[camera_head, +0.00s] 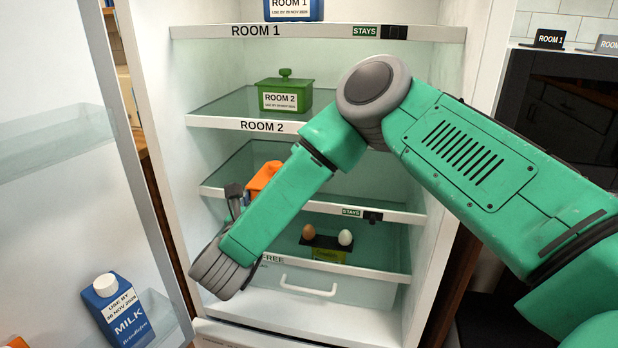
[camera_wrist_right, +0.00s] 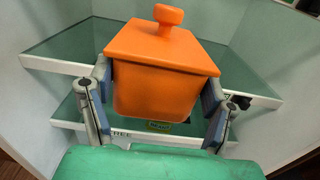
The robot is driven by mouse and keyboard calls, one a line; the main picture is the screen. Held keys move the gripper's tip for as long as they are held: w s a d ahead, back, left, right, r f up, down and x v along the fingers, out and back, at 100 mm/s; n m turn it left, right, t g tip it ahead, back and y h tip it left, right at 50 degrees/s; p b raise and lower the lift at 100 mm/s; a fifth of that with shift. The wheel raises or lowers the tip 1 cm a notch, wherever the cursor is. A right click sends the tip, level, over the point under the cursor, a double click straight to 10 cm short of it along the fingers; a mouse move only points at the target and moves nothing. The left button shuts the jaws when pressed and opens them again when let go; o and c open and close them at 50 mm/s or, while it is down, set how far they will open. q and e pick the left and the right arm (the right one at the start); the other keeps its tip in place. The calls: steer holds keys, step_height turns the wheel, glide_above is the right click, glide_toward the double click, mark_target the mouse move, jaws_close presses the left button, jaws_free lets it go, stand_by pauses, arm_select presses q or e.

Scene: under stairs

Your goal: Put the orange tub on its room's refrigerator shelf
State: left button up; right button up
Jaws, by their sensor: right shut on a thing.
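The orange tub (camera_wrist_right: 155,75) has a lid with a round knob and sits upright between the fingers of my right gripper (camera_wrist_right: 157,88). In the head view, part of the tub (camera_head: 263,176) shows behind my right forearm, at the third shelf's level. My right gripper (camera_head: 235,200) is mostly hidden there. No label on the tub is visible. The refrigerator shelves include ROOM 1 (camera_head: 310,33) at the top and ROOM 2 (camera_head: 205,122) below it. The third shelf's (camera_head: 390,212) front label is covered by my arm, except a STAYS tag. My left gripper is out of view.
A green tub (camera_head: 285,95) labelled ROOM 2 stands on the second shelf and a blue container (camera_head: 293,10) on the top one. The open door at left holds a milk carton (camera_head: 118,312).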

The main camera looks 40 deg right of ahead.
steer(key=b+x, duration=0.1)
steer(key=x, duration=1.4)
steer(key=shift+w+d, duration=0.1)
steer(key=shift+d, duration=0.2)
steer(key=shift+x, duration=0.8)
steer(key=shift+w+f+b, duration=0.1)
steer(key=shift+f+b, duration=0.3)
steer(key=shift+f, duration=1.3)
steer(key=o, duration=1.5)
steer(key=shift+f, duration=0.1)
